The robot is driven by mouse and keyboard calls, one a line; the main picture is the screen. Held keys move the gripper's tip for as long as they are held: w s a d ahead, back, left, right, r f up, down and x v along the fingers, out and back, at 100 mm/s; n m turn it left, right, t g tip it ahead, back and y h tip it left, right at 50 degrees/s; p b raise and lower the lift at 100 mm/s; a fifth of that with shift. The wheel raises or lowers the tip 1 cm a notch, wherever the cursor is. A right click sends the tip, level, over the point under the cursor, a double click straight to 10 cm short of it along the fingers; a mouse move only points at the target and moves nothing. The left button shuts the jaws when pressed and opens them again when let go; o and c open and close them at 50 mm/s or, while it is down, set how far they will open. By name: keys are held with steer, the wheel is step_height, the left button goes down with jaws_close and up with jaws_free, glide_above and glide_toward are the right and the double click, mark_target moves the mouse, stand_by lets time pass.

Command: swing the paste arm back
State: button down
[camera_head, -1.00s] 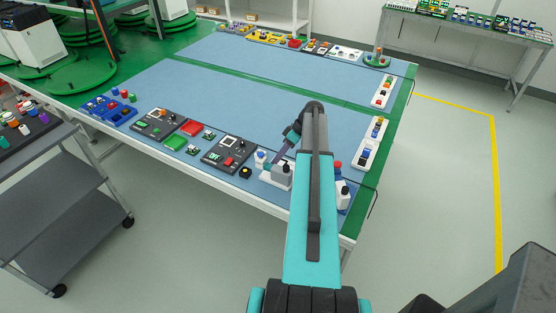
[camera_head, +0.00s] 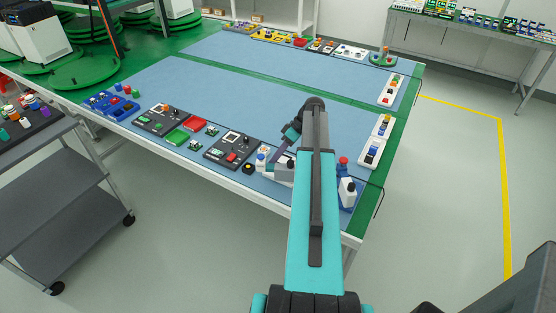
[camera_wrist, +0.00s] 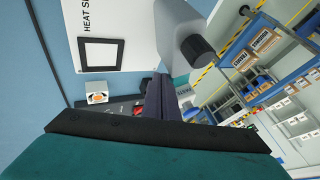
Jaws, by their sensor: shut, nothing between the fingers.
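A white station plate (camera_wrist: 107,22) lettered "HEAT S…", with a black-framed white square, lies at upper left in the wrist view. A grey arm (camera_wrist: 180,25) ending in a dark-tipped cylinder reaches over its right side; it looks like the paste arm. In the head view the white station (camera_head: 277,172) is at the table's near edge, partly behind my gripper (camera_head: 273,160). My gripper's dark fingers (camera_wrist: 162,92) are shut and empty, just below the cylinder in the wrist view. I cannot tell whether they touch it. The arm's pivot is not clear.
Black panels (camera_head: 229,149) and a small black block with a yellow button (camera_head: 248,168) stand left of the station. A white bottle (camera_head: 347,190) and a red-topped item (camera_head: 343,163) stand right of my arm. The blue mat (camera_head: 230,95) behind is clear.

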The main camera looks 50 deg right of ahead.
steer(key=shift+a, duration=0.15)
stand_by(0.6)
steer(key=shift+w+d, duration=0.85)
steer(key=shift+w+d+r+b, duration=0.15)
steer(key=shift+w+d+b, duration=0.15)
steer(key=shift+d, duration=0.25)
steer(key=shift+w+d+r+b, duration=0.1)
steer(key=shift+w+d+b, duration=0.2)
steer(key=shift+d, duration=0.2)
steer(key=d+r+b, duration=0.2)
steer(key=d+r, duration=0.3)
steer(key=r, duration=0.2)
steer(key=shift+r, duration=0.25)
steer(key=shift+d+r, duration=0.1)
